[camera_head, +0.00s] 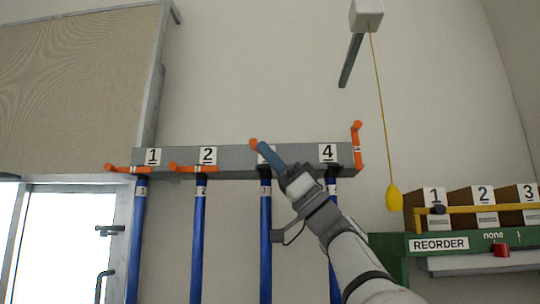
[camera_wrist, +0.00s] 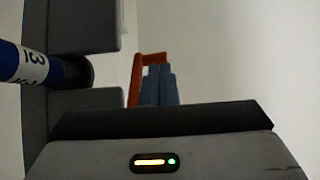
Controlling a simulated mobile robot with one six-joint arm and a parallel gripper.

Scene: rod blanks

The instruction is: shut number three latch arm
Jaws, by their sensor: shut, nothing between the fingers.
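The number three latch arm (camera_head: 254,143) is orange. In the head view only its end shows, at the left of my fingertips; the rest is hidden behind my gripper (camera_head: 264,150). In the wrist view an orange latch arm (camera_wrist: 136,78) stands beside and beyond my blue fingers (camera_wrist: 160,84). My fingers are shut with nothing between them, close to the arm; I cannot tell whether they touch it. The number 3 plate on the grey rail (camera_head: 232,156) is mostly covered by my fingers. The blue rod marked 3 (camera_head: 265,235) hangs below, and its end shows in the wrist view (camera_wrist: 50,70).
Latch arms one (camera_head: 125,169) and two (camera_head: 190,168) lie level across their rods. Latch arm four (camera_head: 357,145) stands upright. A yellow pull (camera_head: 394,198) hangs on a cord at right, near a green REORDER shelf (camera_head: 410,250) with numbered boxes.

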